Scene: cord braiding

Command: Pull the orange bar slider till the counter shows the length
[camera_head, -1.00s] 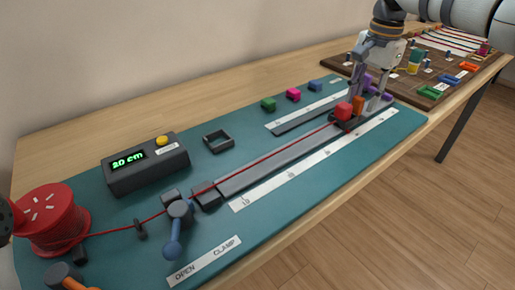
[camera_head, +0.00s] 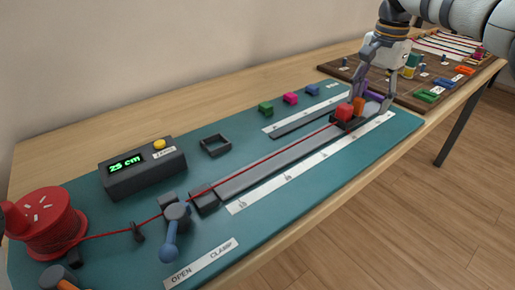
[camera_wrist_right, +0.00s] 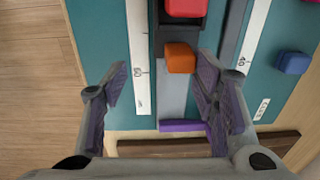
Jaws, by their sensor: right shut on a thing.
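The orange bar (camera_head: 359,105) stands on the dark slider beside a red block (camera_head: 344,113), near the far end of the grey rail (camera_head: 270,163). That view shows the bar (camera_wrist_right: 180,58) close to the right finger. A red cord (camera_head: 265,156) runs straight from the red spool (camera_head: 45,225) through the clamp to the slider. The counter (camera_head: 142,168) reads 25 cm in green. My left gripper is out of view.
Green, pink and blue blocks stand behind the rail. A dark square frame (camera_head: 216,145) lies beside the counter. A brown board with coloured parts is beyond the mat.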

